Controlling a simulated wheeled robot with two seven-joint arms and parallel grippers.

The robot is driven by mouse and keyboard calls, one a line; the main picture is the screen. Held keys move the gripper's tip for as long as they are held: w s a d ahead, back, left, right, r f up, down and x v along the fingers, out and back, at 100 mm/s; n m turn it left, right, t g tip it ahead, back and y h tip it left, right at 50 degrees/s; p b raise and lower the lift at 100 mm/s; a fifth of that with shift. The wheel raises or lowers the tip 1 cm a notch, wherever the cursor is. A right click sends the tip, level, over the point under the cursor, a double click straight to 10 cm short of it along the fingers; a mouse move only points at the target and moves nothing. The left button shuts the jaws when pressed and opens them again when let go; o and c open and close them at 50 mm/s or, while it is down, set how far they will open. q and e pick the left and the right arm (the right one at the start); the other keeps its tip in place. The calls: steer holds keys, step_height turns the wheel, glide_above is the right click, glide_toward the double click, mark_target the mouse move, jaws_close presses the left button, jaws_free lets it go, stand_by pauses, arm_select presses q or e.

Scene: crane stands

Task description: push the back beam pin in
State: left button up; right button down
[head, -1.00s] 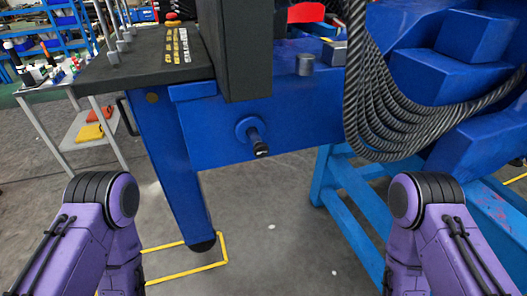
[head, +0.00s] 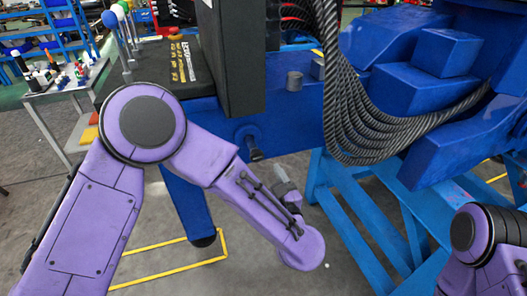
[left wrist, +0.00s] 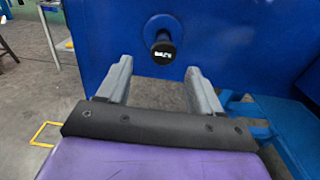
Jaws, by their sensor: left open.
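The back beam pin is a black pin (head: 252,146) in a round blue collar, sticking out of the side of the blue beam (head: 290,117). In the left wrist view the pin (left wrist: 163,48) shows its dark round end with a white mark, just beyond and between my fingertips. My left gripper (head: 279,174) is below and to the right of the pin in the head view, apart from it. In the left wrist view the left gripper (left wrist: 160,70) is open, with nothing between its two grey fingers. My right gripper is out of view.
A dark upright block (head: 232,55) stands above the beam. Thick black cables (head: 350,110) hang to the right, before blue blocks. A light blue stand (head: 350,205) is at lower right. A cluttered side table (head: 62,82) is at left. Grey floor lies below the beam.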

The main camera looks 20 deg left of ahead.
mark_target(254, 151)
arm_select(q)
steer(key=p+x, duration=0.3)
steer(key=x, duration=0.7)
steer(key=shift+w+d+p, duration=0.1)
steer(key=shift+w+p, duration=0.2)
jaws_close()
steer(key=shift+w+f+b, duration=0.2)
steer(key=shift+w+b, duration=0.05)
steer(key=shift+b, duration=0.15)
steer(key=b+x, duration=0.2)
steer(key=x, duration=0.2)
steer(key=shift+w+a+r, duration=0.15)
steer(key=shift+w+a, duration=0.05)
steer(key=shift+a, duration=0.05)
steer(key=shift+r, duration=0.2)
jaws_free()
steer(key=shift+f, duration=0.1)
